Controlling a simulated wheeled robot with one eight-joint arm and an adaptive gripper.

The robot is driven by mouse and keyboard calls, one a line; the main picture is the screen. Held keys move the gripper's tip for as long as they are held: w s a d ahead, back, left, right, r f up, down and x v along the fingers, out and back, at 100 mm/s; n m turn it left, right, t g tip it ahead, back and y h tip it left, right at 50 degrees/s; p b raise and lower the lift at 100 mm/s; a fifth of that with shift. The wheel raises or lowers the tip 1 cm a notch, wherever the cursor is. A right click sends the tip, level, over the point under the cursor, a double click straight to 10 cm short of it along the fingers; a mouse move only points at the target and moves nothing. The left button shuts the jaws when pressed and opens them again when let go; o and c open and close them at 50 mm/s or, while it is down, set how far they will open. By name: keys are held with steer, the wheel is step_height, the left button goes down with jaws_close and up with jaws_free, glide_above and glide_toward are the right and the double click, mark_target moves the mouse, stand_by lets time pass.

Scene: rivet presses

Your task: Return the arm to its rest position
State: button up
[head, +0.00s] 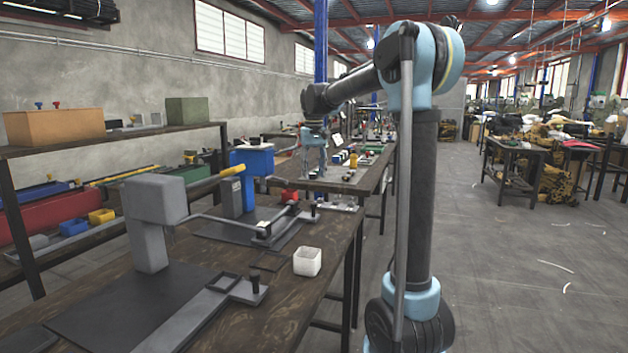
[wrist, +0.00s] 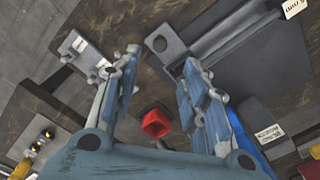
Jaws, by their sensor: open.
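My arm rises at the right of the head view and reaches left over the work tables. My gripper (head: 316,168) hangs at its end, fingers pointing down, above the bench. In the wrist view my gripper (wrist: 161,62) has its two blue fingers spread wide apart, with nothing between their tips. A red container (wrist: 157,122) lies below, seen between the fingers near the palm. It appears as a red block (head: 288,196) on the bench in the head view. I see no object held.
A grey press (head: 155,215) and a blue press (head: 250,165) stand on the wooden bench (head: 270,320). A loaded shelf (head: 110,142) stands along the left wall. The floor (head: 520,260) at right is open.

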stand_by(0.3)
steer(key=s+d+f+m+t, duration=0.1)
steer(key=s+d+f, duration=0.3)
steer(key=s+d, duration=0.5)
steer(key=s+d+f+m, duration=0.1)
steer(key=s+d+f, duration=0.25)
steer(key=s, duration=0.85)
steer(key=s+d+f, duration=0.3)
steer(key=s+f, duration=0.5)
steer(key=s+d+f+m+t, duration=0.1)
steer(key=s+d+f, duration=0.2)
steer(key=s+f, duration=0.5)
steer(key=shift+s+f, duration=0.25)
steer(key=shift+f, duration=0.05)
steer(key=shift+w+f, duration=0.2)
steer(key=shift+w, duration=0.25)
